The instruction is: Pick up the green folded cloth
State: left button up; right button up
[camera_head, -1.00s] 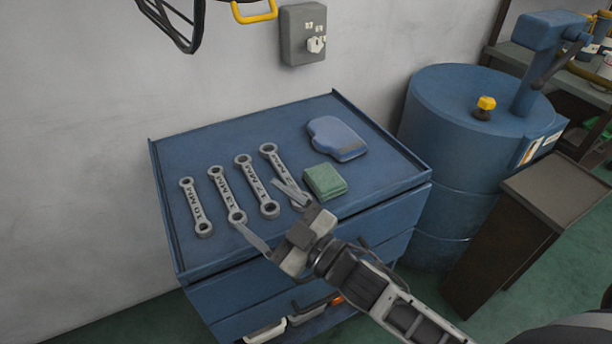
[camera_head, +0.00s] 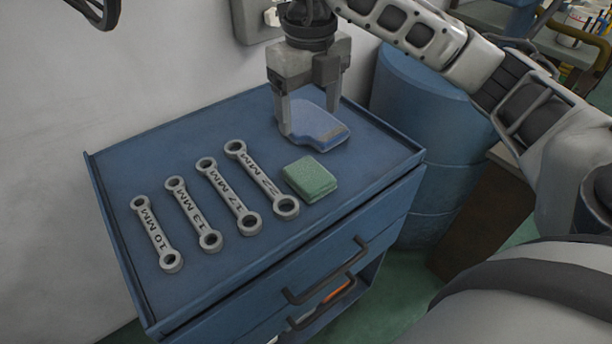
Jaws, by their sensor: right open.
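The green folded cloth (camera_head: 310,178) lies on the blue cabinet top, near its front right, beside the largest wrench. My right gripper (camera_head: 309,130) points down over the back right of the cabinet top. Its fingers are apart and empty, in front of and beside the blue mitt-like object (camera_head: 317,124). It is behind the cloth and apart from it. I cannot tell whether the fingers touch the blue object. My left gripper does not show.
Several ring wrenches lie in a row on the cabinet top (camera_head: 130,185), left of the cloth. The cabinet top has a raised rim. A blue drum (camera_head: 425,115) stands to the right. A wall box (camera_head: 254,22) is behind. Drawer handles (camera_head: 330,272) stick out in front.

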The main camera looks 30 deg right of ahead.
send_over(309, 173)
notch_tip(309, 173, down, 8)
jog(key=shift+f+p, duration=0.1)
jog(key=shift+p, duration=0.25)
notch_tip(309, 173, down, 5)
jog(key=shift+s+f+p, duration=0.1)
jog(key=shift+f+p, duration=0.05)
jog(key=shift+p, duration=0.4)
jog(key=shift+f, duration=0.2)
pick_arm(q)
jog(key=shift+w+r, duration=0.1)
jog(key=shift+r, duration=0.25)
pick_arm(e)
jog(key=c, duration=0.7)
